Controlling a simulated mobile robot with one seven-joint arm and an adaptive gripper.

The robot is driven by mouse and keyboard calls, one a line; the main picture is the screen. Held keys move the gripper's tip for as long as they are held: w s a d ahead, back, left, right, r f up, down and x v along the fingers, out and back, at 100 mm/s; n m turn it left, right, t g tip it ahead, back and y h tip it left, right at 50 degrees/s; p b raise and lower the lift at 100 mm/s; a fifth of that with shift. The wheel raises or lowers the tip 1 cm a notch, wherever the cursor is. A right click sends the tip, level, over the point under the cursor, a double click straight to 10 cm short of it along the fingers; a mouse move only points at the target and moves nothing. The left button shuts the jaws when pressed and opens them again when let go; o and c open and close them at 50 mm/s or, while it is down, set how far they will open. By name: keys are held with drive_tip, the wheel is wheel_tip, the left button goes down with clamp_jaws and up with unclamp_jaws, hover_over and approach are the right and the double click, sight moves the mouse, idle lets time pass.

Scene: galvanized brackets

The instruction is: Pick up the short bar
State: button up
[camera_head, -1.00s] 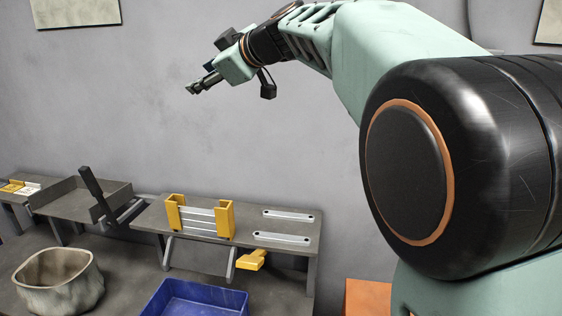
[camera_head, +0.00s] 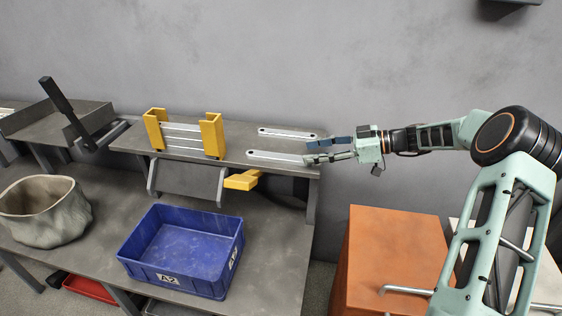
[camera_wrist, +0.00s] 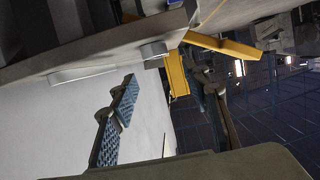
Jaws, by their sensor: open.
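Two flat silver bars with holes at their ends lie on the raised shelf, a far bar (camera_head: 285,133) and a near bar (camera_head: 272,158). I cannot tell which is the short one. More silver bars (camera_head: 182,140) sit between yellow uprights (camera_head: 213,135). My gripper (camera_head: 311,149) is open and empty at the shelf's right end, its fingers close to the right ends of the two loose bars. Contact cannot be told. The wrist view is tilted; it shows the textured finger pads (camera_wrist: 115,118) and pale metal pieces (camera_wrist: 82,74) along the shelf edge.
A blue bin (camera_head: 180,280) marked A2 stands on the lower bench, below a yellow handle (camera_head: 242,180). A beige sack-like container (camera_head: 45,222) is at the left. An orange box (camera_head: 395,245) stands below my arm. The wall is close behind the shelf.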

sight(280, 156)
drive_tip(key=shift+y, duration=0.6)
drive_tip(key=b+x, duration=0.1)
drive_tip(key=x, duration=0.3)
drive_tip(key=f+x, duration=0.1)
drive_tip(key=x, duration=0.3)
drive_tip(key=shift+a+f+b, duration=0.1)
drive_tip(key=shift+f+b, duration=0.1)
drive_tip(key=shift+b, duration=0.15)
drive_tip(key=shift+c, duration=0.2)
drive_tip(key=shift+r, duration=0.1)
clamp_jaws()
